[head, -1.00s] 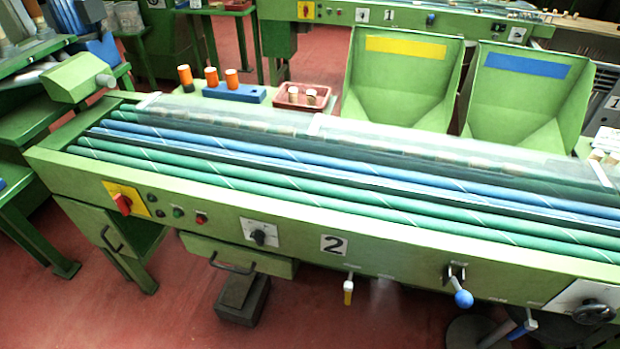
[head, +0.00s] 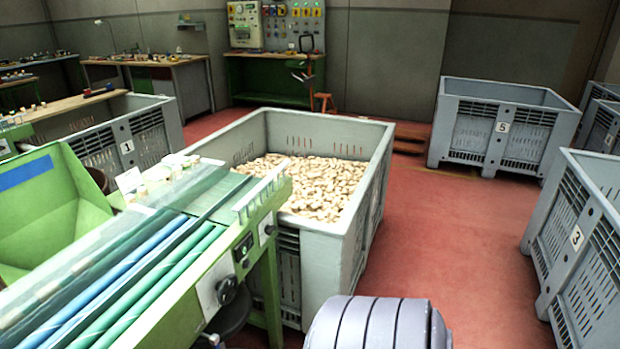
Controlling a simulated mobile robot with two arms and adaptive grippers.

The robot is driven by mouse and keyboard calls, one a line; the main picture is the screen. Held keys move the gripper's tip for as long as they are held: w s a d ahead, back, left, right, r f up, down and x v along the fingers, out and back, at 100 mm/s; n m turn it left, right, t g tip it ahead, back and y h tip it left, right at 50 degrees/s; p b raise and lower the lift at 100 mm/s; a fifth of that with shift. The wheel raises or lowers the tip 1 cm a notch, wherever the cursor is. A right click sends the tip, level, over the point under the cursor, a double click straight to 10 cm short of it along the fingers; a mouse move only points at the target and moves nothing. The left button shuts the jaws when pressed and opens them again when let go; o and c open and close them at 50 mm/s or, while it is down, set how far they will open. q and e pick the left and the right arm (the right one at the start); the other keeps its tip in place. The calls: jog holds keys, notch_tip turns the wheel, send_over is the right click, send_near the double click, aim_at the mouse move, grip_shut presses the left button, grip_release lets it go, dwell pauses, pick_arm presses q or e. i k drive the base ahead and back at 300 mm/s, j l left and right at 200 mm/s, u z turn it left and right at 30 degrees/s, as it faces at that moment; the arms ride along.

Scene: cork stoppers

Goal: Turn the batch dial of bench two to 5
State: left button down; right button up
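The right end of the green bench (head: 170,322) with green and blue rollers is at the lower left of the head view. On its front face are a black handwheel (head: 227,290) on a white plate, a small black box (head: 243,247) and a white plate with a dark knob (head: 268,229). Settings on these are too small to read. I cannot tell whether any of them is the batch dial. The number 2 plate and the dial near it are out of view. Neither gripper is in view.
A grey crate (head: 345,240) full of cork pieces stands at the bench's end. Crates marked 1 (head: 160,122), 5 (head: 545,97) and 3 (head: 540,262) stand around. Red floor (head: 450,230) is free between the middle crate and the right-hand crates.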

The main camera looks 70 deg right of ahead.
aim_at(269, 230)
jog(key=z, duration=2)
